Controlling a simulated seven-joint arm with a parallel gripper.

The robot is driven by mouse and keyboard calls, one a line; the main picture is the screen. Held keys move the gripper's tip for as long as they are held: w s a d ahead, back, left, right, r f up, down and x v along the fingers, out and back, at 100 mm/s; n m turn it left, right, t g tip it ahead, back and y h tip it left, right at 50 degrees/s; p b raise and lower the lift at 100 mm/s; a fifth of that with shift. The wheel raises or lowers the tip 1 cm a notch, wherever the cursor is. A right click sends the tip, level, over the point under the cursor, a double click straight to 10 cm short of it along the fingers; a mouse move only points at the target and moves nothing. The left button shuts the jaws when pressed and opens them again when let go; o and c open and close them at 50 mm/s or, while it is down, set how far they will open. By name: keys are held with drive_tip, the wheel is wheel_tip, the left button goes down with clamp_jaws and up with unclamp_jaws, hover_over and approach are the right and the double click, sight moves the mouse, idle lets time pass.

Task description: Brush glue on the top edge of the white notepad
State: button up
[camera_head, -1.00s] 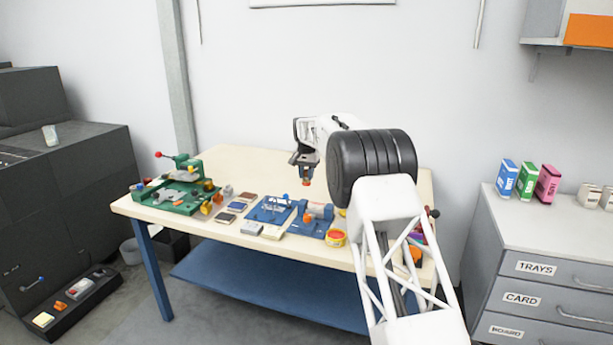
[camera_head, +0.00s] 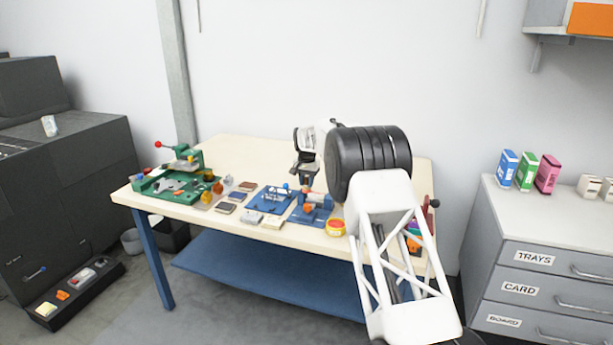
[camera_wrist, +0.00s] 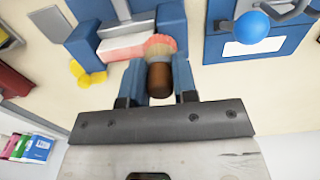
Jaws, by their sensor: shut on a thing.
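My gripper (camera_head: 305,184) is shut on a brown-handled brush (camera_wrist: 159,78), seen end-on between the fingers in the wrist view. A pale block with a pink face (camera_wrist: 122,45) sits between the holder's blue walls. It may be the white notepad, but I cannot tell. Whether the bristles touch it is hidden. Two whitish pads (camera_head: 251,217) (camera_head: 272,223) lie at the table's front edge in the head view.
Left are a blue fixture (camera_head: 268,200) with a blue ball (camera_wrist: 252,27), small dark blocks (camera_head: 226,208) and a green press (camera_head: 172,187). The table's back left is clear.

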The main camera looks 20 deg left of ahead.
sight(307, 178)
drive_tip(key=shift+d+r, duration=0.2)
drive_tip(key=shift+d, duration=0.4)
drive_tip(key=shift+d+f, duration=0.15)
drive_tip(key=shift+d, duration=0.6)
drive_tip(key=shift+d+f, duration=0.1)
drive_tip(key=shift+d, duration=2.75)
drive_tip(key=shift+a, duration=4.1)
drive_tip(key=shift+a+r, duration=0.2)
drive_tip(key=shift+a, duration=0.05)
drive_tip(key=shift+d+r, duration=0.1)
drive_tip(key=shift+r, duration=3.75)
drive_tip(key=shift+f, duration=0.1)
